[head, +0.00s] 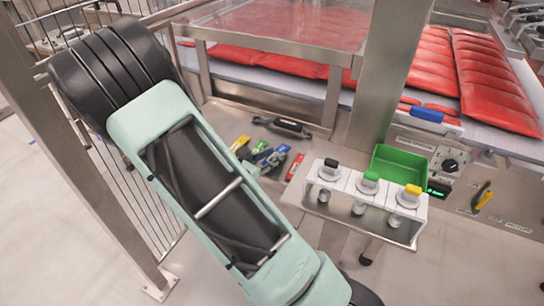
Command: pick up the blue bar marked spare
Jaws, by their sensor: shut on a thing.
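Several small coloured bars lie in a row on the grey ledge in the head view: a yellow one (241,143), a green one (261,147), a blue bar (281,150) and a red one (295,166). My gripper (271,160) is small in the picture and partly hidden behind my mint-green arm. Its fingers are at the blue bar and appear shut on it. Any marking on this bar is too small to read. Another blue bar (428,114) lies on a white holder at the right, away from my gripper.
A black handle (282,127) lies behind the row. A white stand (360,197) with black, green and yellow knobs is to the right, beside a green tray (400,165). Red cushions (490,75) lie behind. A metal post (370,80) and wire fence (85,120) bound the space.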

